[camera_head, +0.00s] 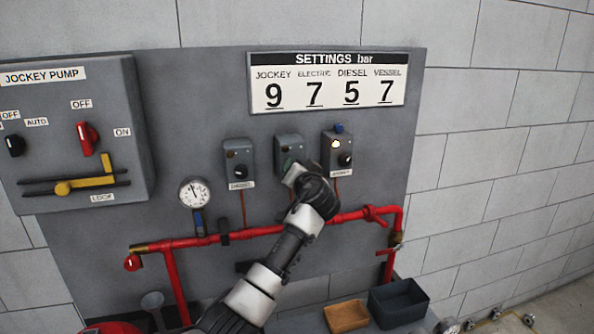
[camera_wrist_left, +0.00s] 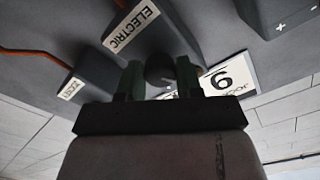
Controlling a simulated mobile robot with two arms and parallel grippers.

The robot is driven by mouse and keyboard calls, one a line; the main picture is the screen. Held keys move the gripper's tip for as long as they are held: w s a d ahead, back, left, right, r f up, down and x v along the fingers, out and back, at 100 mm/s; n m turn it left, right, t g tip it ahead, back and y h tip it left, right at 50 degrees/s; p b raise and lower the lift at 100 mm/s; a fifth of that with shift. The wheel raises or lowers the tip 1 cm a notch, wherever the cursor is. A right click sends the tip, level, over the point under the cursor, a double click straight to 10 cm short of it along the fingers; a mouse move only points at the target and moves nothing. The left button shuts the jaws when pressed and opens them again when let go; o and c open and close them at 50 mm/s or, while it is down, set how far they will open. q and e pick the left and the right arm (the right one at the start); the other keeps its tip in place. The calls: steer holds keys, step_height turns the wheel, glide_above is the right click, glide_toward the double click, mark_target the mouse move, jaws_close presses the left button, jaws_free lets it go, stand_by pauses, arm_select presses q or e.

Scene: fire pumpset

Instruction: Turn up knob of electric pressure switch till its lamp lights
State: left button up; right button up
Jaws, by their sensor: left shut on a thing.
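The electric pressure switch (camera_head: 289,148) is the middle grey box of three on the panel. Its ELECTRIC label shows in the left wrist view (camera_wrist_left: 131,27). A small lamp spot (camera_head: 284,149) on its upper face looks dark. My left gripper (camera_head: 294,172) is at the lower part of this box and hides its knob in the head view. In the left wrist view its two fingers (camera_wrist_left: 160,78) stand either side of the dark round knob (camera_wrist_left: 159,68) and are shut on it. My right gripper is not in view.
A settings sign (camera_head: 328,80) hangs above. A red pipe (camera_head: 345,217) and pressure gauge (camera_head: 195,192) sit below. A dark bin (camera_head: 398,303) and brown tray (camera_head: 346,316) stand at the bottom.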

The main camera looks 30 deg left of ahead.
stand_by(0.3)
arm_select(q)
steer(key=o, duration=0.9)
steer(key=b+v, duration=0.4)
steer(key=v, duration=0.7)
steer(key=shift+w, duration=0.1)
